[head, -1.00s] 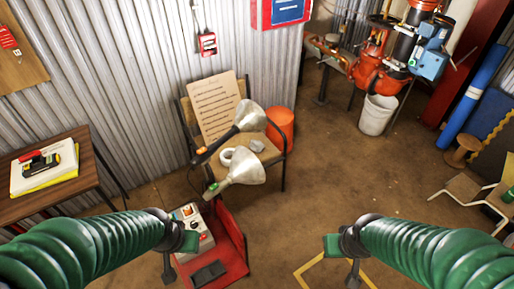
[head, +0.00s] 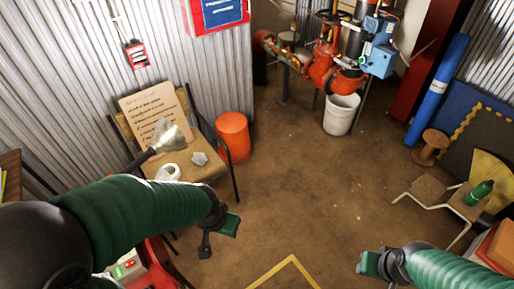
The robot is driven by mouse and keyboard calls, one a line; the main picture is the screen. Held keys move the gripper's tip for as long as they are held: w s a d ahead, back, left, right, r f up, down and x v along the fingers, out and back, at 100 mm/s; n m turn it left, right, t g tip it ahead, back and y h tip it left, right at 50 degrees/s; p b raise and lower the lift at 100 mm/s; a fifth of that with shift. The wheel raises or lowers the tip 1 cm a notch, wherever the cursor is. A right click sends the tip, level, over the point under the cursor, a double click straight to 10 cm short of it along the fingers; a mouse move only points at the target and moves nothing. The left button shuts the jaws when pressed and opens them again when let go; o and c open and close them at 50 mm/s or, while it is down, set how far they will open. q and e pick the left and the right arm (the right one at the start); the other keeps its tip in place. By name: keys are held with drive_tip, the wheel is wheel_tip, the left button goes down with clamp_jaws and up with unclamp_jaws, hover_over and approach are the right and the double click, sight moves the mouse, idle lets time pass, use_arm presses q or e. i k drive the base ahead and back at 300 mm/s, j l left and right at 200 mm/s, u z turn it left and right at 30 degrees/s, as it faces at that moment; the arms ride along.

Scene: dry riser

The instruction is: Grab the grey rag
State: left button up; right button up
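A small crumpled light-grey piece (head: 199,158), which looks like the grey rag, lies on the seat of the wooden chair (head: 205,172) at left of centre. It is too small to be sure. My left gripper (head: 218,238) is in front of and below the chair in the picture, apart from the grey piece. Its two fingers stand apart with nothing between them. My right gripper (head: 380,272) is at the lower right over the floor, also with fingers apart and empty. My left arm hides the area in front of the chair.
A white ring-shaped item (head: 168,172) and a metal lamp shade (head: 171,135) are by the grey piece. A written board (head: 155,108) leans on the chair back. An orange bin (head: 233,137) stands beside the chair. A low stool (head: 428,190) is at right. The middle floor is clear.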

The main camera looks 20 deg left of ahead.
sight(199, 158)
drive_tip(key=i+l, duration=0.25)
drive_tip(key=i, duration=0.25)
drive_tip(key=i+l, duration=0.25)
drive_tip(key=i, duration=0.3)
drive_tip(key=i+u, duration=0.25)
drive_tip(key=u, duration=0.2)
drive_tip(key=i+u, duration=0.25)
drive_tip(key=u, duration=0.2)
drive_tip(key=i+l+u, duration=0.15)
drive_tip(key=u, duration=0.3)
drive_tip(key=i+l+u, duration=0.25)
drive_tip(key=u, duration=0.2)
drive_tip(key=i+l+u, duration=0.15)
drive_tip(key=u, duration=0.25)
drive_tip(key=i+l+u, duration=0.3)
drive_tip(key=u, duration=0.15)
drive_tip(key=i+l+u, duration=0.25)
drive_tip(key=u, duration=0.15)
drive_tip(key=i+l+u, duration=0.15)
drive_tip(key=l+u, duration=0.3)
